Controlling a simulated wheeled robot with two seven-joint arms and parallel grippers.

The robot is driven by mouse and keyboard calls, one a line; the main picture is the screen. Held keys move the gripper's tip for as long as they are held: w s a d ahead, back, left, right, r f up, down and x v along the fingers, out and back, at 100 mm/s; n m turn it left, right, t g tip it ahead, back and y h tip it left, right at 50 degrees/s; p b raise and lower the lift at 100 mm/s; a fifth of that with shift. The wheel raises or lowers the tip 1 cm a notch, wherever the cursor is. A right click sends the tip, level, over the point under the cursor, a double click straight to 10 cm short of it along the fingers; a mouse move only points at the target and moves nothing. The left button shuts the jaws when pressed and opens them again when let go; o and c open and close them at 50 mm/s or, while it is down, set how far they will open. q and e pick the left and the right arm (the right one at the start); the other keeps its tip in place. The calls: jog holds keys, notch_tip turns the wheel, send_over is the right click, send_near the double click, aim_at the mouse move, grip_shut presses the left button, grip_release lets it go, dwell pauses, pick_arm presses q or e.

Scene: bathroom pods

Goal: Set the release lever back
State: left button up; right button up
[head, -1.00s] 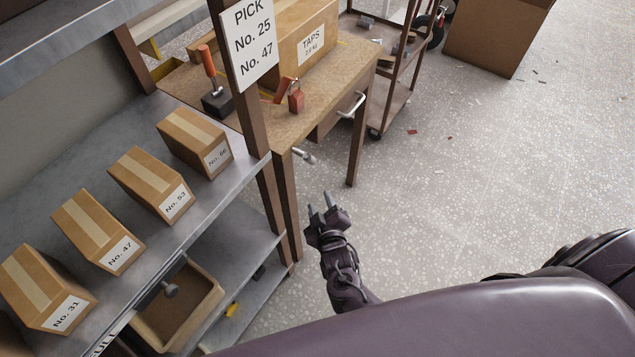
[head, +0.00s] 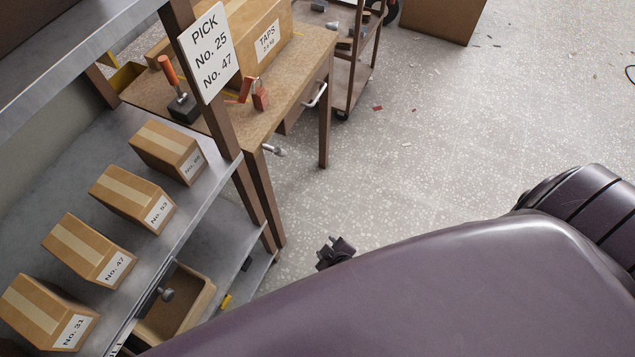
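A lever with an orange grip (head: 168,70) stands tilted on a dark block (head: 184,108) on the wooden workbench. A small metal knob-ended handle (head: 274,150) sticks out at the bench's near corner, and another dark metal knob (head: 166,294) shows under the shelf. I cannot tell which of these is the release lever. One gripper (head: 335,248), seemingly my right, is low over the floor right of the bench, apart from all of them. My own purple arm hides most of it, and its finger opening is unclear. My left gripper is out of view.
Numbered cartons (head: 85,250) line the metal shelf (head: 65,180). A red padlock (head: 260,97) and a TAPS carton (head: 255,35) are on the workbench (head: 285,85). An open bin (head: 198,305) sits below. A trolley (head: 355,70) stands behind; the speckled floor (head: 430,160) to the right is mostly clear.

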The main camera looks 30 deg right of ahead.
aim_at(279, 152)
pick_arm(q)
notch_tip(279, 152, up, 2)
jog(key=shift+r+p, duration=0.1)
jog(key=shift+p, duration=0.75)
pick_arm(e)
jog(key=s+d+f+g, duration=0.1)
jog(key=s+f+g, duration=0.1)
jog(key=s, duration=0.5)
jog(key=shift+s+d+f+m, duration=0.15)
jog(key=shift+d+f+m, duration=0.2)
jog(key=shift+f, duration=0.25)
jog(key=shift+a, duration=0.1)
